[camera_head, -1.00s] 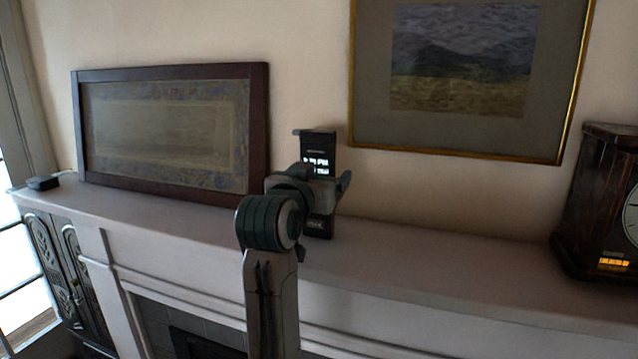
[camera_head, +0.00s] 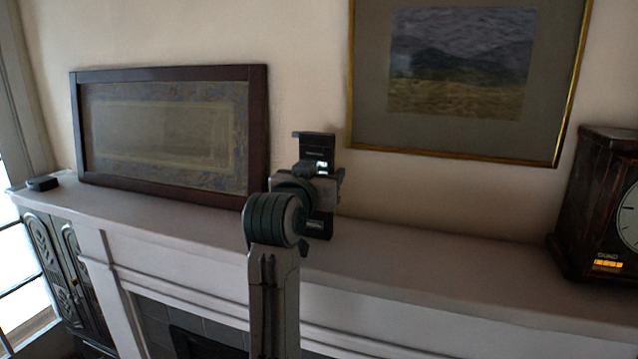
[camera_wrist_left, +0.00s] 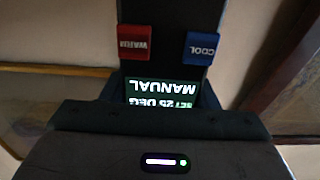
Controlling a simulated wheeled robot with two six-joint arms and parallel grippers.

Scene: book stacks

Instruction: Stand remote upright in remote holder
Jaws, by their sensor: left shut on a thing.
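The remote (camera_head: 319,226) is black and near upright in the head view, above or at the white mantel; the arm hides whether its lower end touches. The left wrist view shows its face (camera_wrist_left: 168,53) close up, with a red and a blue button and a lit display, lettering upside down. My left gripper (camera_head: 318,186) is shut on the remote around its middle. A small black box (camera_head: 42,183) at the mantel's far left end may be the remote holder; its opening is not clear. My right gripper is not in view.
The mantel (camera_head: 440,262) is clear to the right up to a dark wooden clock (camera_head: 592,190). A dark-framed picture (camera_head: 165,135) leans on the wall at left, between the remote and the black box. A gold-framed picture (camera_head: 455,152) hangs behind.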

